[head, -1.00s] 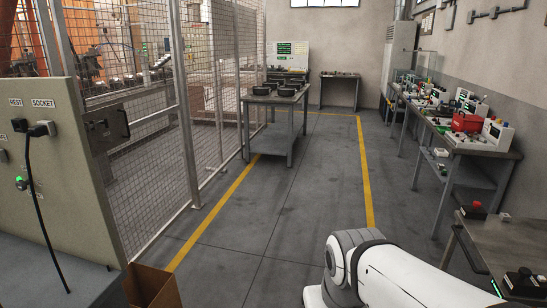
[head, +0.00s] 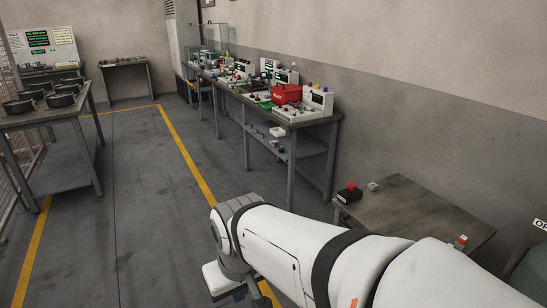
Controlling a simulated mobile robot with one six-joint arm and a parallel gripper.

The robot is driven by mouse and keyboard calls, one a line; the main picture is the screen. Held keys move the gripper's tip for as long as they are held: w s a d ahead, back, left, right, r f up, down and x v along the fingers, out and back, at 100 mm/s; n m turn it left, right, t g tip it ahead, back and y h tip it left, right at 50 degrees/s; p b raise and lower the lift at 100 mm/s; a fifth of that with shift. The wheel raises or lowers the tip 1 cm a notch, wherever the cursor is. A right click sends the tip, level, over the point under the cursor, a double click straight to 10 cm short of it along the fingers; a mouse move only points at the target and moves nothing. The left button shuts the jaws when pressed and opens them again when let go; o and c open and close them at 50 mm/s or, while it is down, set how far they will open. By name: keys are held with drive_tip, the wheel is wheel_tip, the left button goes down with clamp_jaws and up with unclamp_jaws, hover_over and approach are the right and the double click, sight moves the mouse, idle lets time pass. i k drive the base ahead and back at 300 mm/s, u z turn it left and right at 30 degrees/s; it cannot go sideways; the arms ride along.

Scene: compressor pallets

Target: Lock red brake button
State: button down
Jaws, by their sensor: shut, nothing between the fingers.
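A black box with a red button on top (head: 349,192) sits at the left edge of a low metal table on the right. It looks like the red brake button, but I cannot tell for sure, nor whether it is locked. A smaller block with a red-orange top (head: 461,240) is at the near right part of the same table. My white arm crosses the lower middle of the view, to the left of and in front of that table. Its wrist bends down near the bottom edge, and the gripper fingers do not show.
The low table (head: 415,215) also bears a small pale block (head: 373,186). A long workbench (head: 325,122) with devices and a red box (head: 286,94) stands along the right wall. A table with dark pans (head: 45,120) is at left. The floor between is clear.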

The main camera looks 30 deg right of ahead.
sight(351, 186)
drive_tip(key=z, duration=0.9)
drive_tip(key=i, duration=1.3)
drive_tip(key=z, duration=0.9)
drive_tip(key=k, duration=0.75)
drive_tip(key=z, duration=0.2)
drive_tip(key=i, duration=0.8)
drive_tip(key=u, duration=0.15)
